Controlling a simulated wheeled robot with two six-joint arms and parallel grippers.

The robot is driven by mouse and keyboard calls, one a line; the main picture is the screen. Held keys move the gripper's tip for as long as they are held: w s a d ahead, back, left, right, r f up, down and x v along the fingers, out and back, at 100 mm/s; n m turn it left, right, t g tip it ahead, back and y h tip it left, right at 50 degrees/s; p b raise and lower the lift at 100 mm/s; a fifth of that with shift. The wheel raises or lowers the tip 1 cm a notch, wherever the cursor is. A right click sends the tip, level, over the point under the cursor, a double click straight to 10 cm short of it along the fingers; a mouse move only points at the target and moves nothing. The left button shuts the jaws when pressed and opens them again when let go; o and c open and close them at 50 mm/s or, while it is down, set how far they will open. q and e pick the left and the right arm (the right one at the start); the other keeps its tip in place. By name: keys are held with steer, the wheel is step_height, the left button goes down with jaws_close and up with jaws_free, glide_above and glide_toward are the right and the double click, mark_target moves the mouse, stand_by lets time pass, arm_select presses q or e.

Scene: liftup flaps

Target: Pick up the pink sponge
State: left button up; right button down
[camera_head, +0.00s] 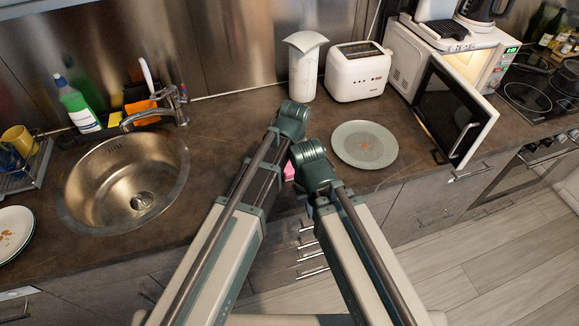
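A small patch of pink, probably the pink sponge (290,171), shows on the counter between my two arms. Most of it is hidden by my arm links. My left arm reaches up from the lower left and passes just left of the pink patch. My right arm comes up from the lower right, with its upper joint just right of the patch. Neither gripper can be seen; both are hidden by my arms, so I cannot tell whether either touches the sponge.
A pale plate (364,145) lies right of my arms, below a white toaster (357,72) and a white canister (303,67). The microwave door (453,112) hangs open over the counter. A metal sink (125,181) is at left, with a green bottle (78,103) behind it.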

arm_select(q)
steer(key=shift+c, duration=0.3)
steer(key=c, duration=1.4)
steer(key=shift+r, duration=0.1)
arm_select(e)
steer(key=shift+r, duration=0.1)
